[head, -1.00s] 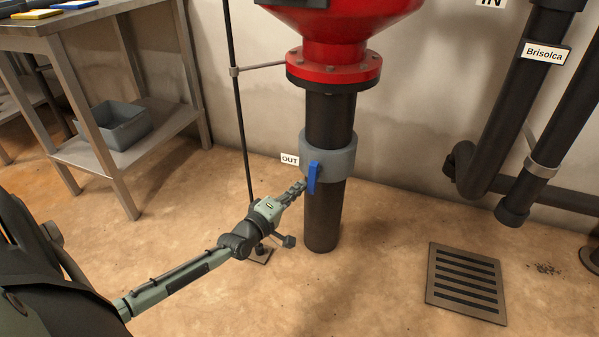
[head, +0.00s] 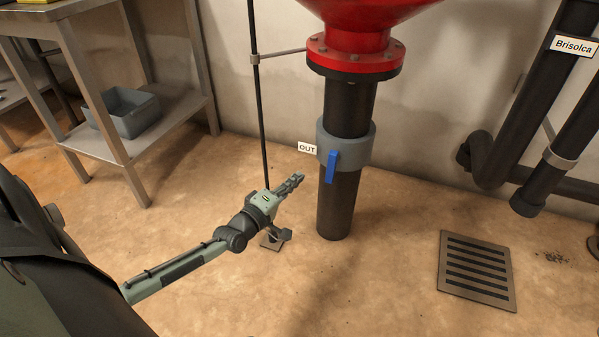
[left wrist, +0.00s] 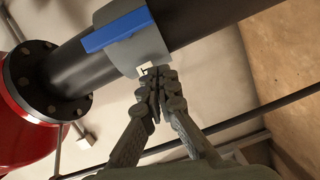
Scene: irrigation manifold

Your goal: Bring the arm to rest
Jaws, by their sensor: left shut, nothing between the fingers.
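My left arm reaches in from the left in the head view. Its gripper (head: 291,183) is shut and empty, in the air to the left of the black outlet pipe (head: 340,205) and apart from it. The blue valve handle (head: 332,167) on the grey valve collar (head: 357,147) points down along the pipe. In the left wrist view the fingers (left wrist: 155,95) are closed together, with the blue handle (left wrist: 117,30) beyond them. My right gripper is in neither view.
A red tank flange (head: 355,60) sits above the pipe, with an OUT label (head: 307,148) beside the collar. A metal table (head: 165,125) with a grey bin (head: 125,112) stands at left. A floor drain (head: 476,270) lies at right.

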